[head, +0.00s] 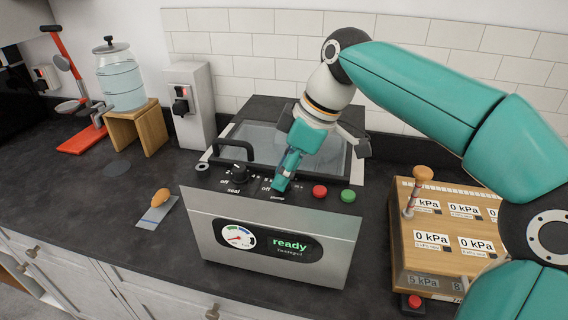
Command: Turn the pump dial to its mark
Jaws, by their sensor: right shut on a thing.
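The steel vacuum machine (270,215) stands on the dark worktop in the head view. Its sloped black panel has a black knob (238,174) labelled "seal", with an "off" mark beside it. To the right of it my right gripper (281,183) points down, shut on the pump dial, just above its small label. The gripper covers the dial, so its pointer cannot be seen, and most of its scale is hidden. A red button (320,191) and a green button (348,196) sit to the right. The front display (290,246) reads "ready". My left gripper is not in view.
A black handle (233,149) arches up left of my gripper. A wooden box (445,250) with "0 kPa" labels stands at the right, under my arm. A glass jar (121,85) on a wooden stand and a red-based tool stand at the left. The front left worktop is mostly clear.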

